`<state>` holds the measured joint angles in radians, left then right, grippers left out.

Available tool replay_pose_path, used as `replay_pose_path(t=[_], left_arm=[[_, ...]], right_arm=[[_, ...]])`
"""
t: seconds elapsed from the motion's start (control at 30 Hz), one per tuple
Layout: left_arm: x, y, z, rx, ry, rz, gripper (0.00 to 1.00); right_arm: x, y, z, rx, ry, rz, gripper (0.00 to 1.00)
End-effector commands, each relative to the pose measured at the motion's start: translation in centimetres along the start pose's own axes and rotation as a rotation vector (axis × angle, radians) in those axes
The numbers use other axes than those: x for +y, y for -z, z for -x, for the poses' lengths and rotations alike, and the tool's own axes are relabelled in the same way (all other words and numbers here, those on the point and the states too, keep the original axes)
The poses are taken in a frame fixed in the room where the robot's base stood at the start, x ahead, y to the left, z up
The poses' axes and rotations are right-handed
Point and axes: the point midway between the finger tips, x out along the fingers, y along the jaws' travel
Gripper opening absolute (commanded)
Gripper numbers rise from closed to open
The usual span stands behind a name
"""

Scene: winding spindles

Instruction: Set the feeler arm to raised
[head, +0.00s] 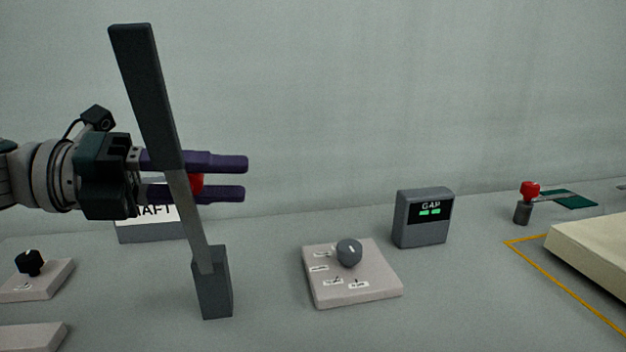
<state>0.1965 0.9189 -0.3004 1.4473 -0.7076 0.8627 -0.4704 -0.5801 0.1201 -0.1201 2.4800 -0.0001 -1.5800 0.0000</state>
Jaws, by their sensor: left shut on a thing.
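My left gripper (246,179) comes in from the left with its two purple fingers level, one above the other. A red piece (197,182) shows between the fingers, and they are shut on it. A tall lever (188,213) with a long dark upper part stands in front of the fingers, tilted to the left, on a dark grey block (212,285). The lever hides part of the fingers and of the red piece. I cannot tell whether the red piece belongs to the lever, or which part is the feeler arm. My right gripper is not in view.
A pale plate with a grey knob (349,252) lies at the middle. A grey GAP display (422,218) with green lights stands behind it. At the right are a red-topped post (529,191) and a cream slab (597,252). A black knob (30,262) is at the left.

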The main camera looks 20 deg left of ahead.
Motion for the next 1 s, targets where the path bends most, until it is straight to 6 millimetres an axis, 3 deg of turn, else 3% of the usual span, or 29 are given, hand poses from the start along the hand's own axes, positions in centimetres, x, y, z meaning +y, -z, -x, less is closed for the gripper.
replay_pose_path(t=[0.47, 0.5, 0.73, 1.0], left_arm=[[0.29, -0.36, 0.1, -0.011, -0.011, -0.01, 0.0], [0.31, -0.35, 0.1, -0.011, -0.011, -0.01, 0.43], [0.24, -0.24, 0.07, -0.007, -0.008, -0.007, 0.69], [0.21, -0.18, 0.17, -0.005, -0.006, -0.005, 0.69]], right_arm=[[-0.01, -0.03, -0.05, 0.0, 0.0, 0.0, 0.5], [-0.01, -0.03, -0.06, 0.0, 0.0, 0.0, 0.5], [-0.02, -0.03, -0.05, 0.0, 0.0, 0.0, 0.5], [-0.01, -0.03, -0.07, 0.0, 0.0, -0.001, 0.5]])
